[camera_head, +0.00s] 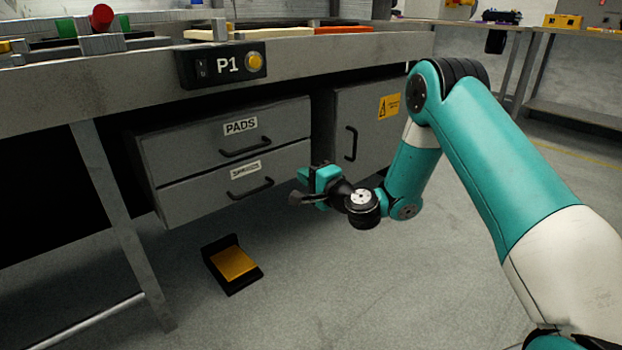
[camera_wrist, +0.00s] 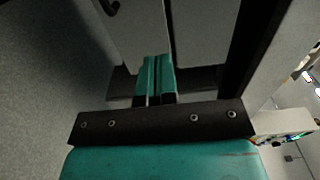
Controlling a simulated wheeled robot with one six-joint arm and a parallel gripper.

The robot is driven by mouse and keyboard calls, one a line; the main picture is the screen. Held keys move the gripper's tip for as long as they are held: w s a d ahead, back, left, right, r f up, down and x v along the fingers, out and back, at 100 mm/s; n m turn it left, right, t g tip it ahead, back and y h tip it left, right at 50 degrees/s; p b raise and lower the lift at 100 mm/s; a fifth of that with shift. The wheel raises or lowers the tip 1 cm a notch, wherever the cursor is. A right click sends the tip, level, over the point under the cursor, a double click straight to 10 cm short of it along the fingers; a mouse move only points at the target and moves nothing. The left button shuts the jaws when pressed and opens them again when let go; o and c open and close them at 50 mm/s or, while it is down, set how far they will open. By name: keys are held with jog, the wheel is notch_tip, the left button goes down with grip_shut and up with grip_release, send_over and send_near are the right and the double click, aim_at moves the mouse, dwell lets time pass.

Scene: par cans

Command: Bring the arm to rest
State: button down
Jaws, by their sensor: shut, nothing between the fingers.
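My gripper (camera_head: 300,186) is in front of the bench's lower drawer, near its right end, with the arm bent and reaching in from the right. In the wrist view the two teal fingers of my gripper (camera_wrist: 156,72) lie side by side, shut with nothing between them. The gripper looks apart from the drawer fronts, though the gap is hard to judge.
The bench (camera_head: 95,90) has a P1 switch box (camera_head: 222,66) on its edge. The PADS drawer (camera_head: 190,140), the lower drawer (camera_head: 210,190) and the cabinet door (camera_head: 365,130) look closed. A black pedal with a yellow plate (camera_head: 233,262) lies on open floor.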

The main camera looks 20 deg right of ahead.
jog(key=s+a+r+n+g+y+p, duration=0.65)
jog(key=s+a+r+n+g, duration=0.35)
jog(key=s+a+r+n, duration=0.6)
jog(key=s+d+r+n+g+h+p, duration=0.2)
jog(key=s+d+r+h+p, duration=0.1)
jog(key=s, duration=0.5)
jog(key=s+d+r+n+g+h+p, duration=0.1)
jog(key=s+d+r+g+h+p, duration=0.15)
jog(key=s, duration=0.45)
jog(key=s+d+r+n+g+h+p, duration=0.2)
jog(key=s+r+h, duration=0.15)
jog(key=s, duration=0.45)
notch_tip(320, 180, up, 38)
jog(key=p, duration=3.8)
jog(key=shift+s+d+r, duration=0.15)
jog(key=shift+s+d, duration=0.1)
jog(key=shift+d, duration=0.15)
jog(key=shift+g+y, duration=0.25)
